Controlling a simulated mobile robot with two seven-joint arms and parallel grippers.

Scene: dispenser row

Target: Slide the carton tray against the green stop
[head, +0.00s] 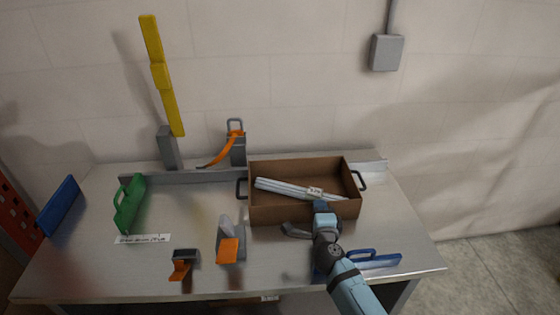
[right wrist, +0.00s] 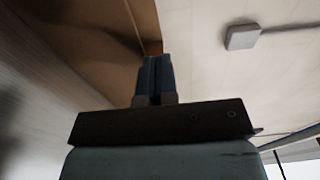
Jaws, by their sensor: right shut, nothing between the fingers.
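The carton tray (head: 275,215) is a brown open box with dark side handles, standing at the back right of the metal table. It holds several pale rods (head: 290,188) with a small label. The green stop (head: 130,205) stands upright on the left part of the table, well apart from the tray. My right gripper (head: 320,207) is shut and empty at the tray's front wall, toward its right end; I cannot tell whether it touches. In the right wrist view the shut fingers (right wrist: 154,75) are close to the brown tray wall (right wrist: 85,45). My left gripper does not show.
A grey rail (head: 200,177) runs along the back of the table. A tape dispenser (head: 230,240) and a smaller orange one (head: 184,262) stand at the front middle. A blue stop (head: 375,261) lies front right, and a blue panel (head: 59,205) stands far left. Table between green stop and tray is largely clear.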

